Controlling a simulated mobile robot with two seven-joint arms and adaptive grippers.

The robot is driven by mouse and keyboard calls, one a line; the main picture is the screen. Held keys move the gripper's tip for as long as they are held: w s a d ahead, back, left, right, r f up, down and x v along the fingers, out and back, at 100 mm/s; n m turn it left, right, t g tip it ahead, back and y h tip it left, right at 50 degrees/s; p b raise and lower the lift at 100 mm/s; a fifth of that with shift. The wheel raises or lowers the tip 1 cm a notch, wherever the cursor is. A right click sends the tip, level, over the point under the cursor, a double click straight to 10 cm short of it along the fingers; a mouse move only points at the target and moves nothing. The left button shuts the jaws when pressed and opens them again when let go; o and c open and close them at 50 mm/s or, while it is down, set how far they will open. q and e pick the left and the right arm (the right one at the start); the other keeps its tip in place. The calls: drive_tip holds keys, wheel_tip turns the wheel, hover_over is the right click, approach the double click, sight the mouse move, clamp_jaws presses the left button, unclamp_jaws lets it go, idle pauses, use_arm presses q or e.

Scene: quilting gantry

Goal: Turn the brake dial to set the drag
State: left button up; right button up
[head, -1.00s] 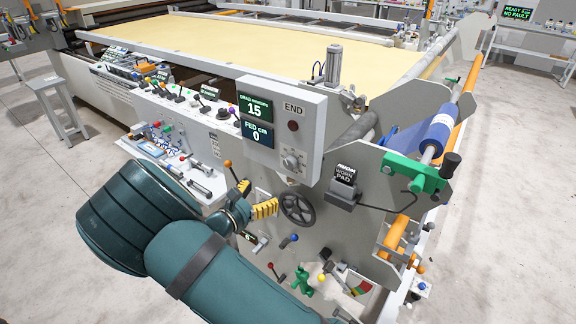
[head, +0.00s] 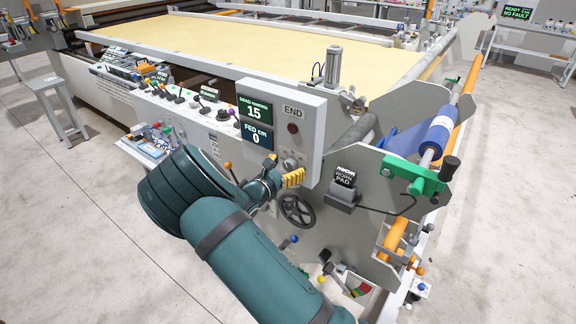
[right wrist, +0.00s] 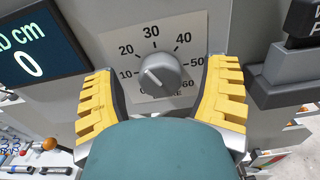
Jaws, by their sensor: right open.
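The brake dial (right wrist: 160,72) is a grey round knob on a light plate with numbers from 10 to 60 around it. Its mark appears to point left, near the 10 to 20 side. In the head view the dial (head: 291,162) sits low on the grey control box and is partly hidden by my right gripper (head: 287,178). My right gripper (right wrist: 163,92) is open, its yellow padded fingers to the left and right of the dial. I cannot tell whether they touch it. The drag display (head: 255,110) reads 15. My left gripper is out of view.
The display below (head: 257,134) reads FED cm 0. A dark red button (head: 293,128) sits under the END label. A black handwheel (head: 297,211) is just below my right gripper. A worn pad sign (head: 345,177) and a green bracket (head: 414,174) stand to the right.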

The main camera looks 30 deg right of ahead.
drive_tip(key=shift+w+d, duration=0.1)
drive_tip(key=shift+d, duration=0.15)
drive_tip(key=c, duration=1.2)
drive_tip(key=shift+f+m+b, duration=0.15)
drive_tip(key=shift+m+b, duration=1.1)
drive_tip(key=shift+m, duration=0.25)
drive_tip(key=m+b, duration=0.5)
drive_tip(key=shift+s+d+m+b, duration=0.1)
drive_tip(key=shift+s+m+b, duration=0.1)
drive_tip(key=shift+m+b, duration=1.35)
